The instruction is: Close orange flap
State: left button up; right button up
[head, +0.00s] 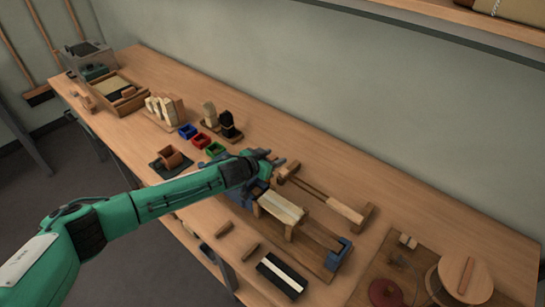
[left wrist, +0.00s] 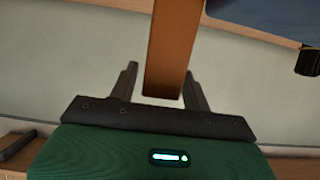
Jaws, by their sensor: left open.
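My left gripper (head: 270,160) is over the middle of the bench, above the blue-ended wooden fixture, with its jaws open. In the left wrist view, an orange-brown bar (left wrist: 166,50) runs down between the two open fingers of the gripper (left wrist: 163,85), with gaps on both sides. This bar may be the orange flap; I cannot tell for sure. In the head view, a small orange-brown block (head: 289,169) shows beside the fingertips. The gripper and forearm hide part of the fixture. My right gripper is not in view.
Blue (head: 188,132), red (head: 201,139) and green (head: 215,149) bins stand left of the gripper. A dark tray with a pale strip (head: 282,275) lies at the front. The bench's back right is clear.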

pick_arm(q)
jog(key=shift+c, duration=0.5)
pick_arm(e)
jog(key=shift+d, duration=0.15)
